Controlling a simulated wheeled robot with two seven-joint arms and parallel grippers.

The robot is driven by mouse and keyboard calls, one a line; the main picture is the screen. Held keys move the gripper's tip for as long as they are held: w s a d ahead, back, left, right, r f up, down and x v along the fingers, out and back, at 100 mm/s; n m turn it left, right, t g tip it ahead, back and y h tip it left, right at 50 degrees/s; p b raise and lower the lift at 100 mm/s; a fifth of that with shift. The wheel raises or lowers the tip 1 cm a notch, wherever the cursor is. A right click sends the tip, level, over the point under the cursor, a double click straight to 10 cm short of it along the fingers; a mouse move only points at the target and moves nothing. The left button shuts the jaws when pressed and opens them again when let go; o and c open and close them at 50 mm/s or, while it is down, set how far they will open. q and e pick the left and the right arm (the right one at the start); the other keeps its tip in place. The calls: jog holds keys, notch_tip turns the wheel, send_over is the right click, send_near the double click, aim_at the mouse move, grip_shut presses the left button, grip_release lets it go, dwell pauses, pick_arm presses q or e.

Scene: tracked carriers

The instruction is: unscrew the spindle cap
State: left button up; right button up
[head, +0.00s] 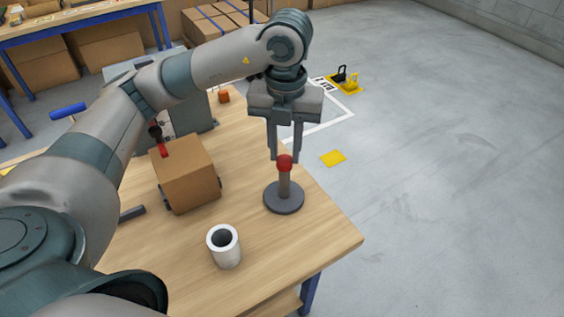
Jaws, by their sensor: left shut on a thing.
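The spindle (284,197) stands upright on its round dark grey base on the wooden table, near the table's right edge. Its red cap (285,162) sits at the top of the post. My left gripper (285,157) comes down from above with its fingers on either side of the red cap, and it is shut on the cap. The cap's far side is hidden. My right gripper is not in the view.
A white cup (224,246) stands near the table's front edge. A brown box (187,175) sits left of the spindle, under my left arm. A small orange object (223,95) lies farther back. Open floor (440,190) lies to the right of the table (322,240).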

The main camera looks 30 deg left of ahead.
pick_arm(q)
jog(key=shift+d+f, duration=0.15)
jog(key=shift+d, duration=0.05)
jog(key=n+p, duration=0.1)
jog(key=n, duration=0.4)
jog(key=shift+w, duration=0.1)
grip_shut()
jog(key=n+p, duration=0.1)
jog(key=n, duration=0.2)
jog(key=shift+w+f, duration=0.1)
jog(key=shift+w+a+f+n+p, duration=0.1)
jog(key=shift+n+p, duration=0.25)
jog(key=shift+n, duration=0.45)
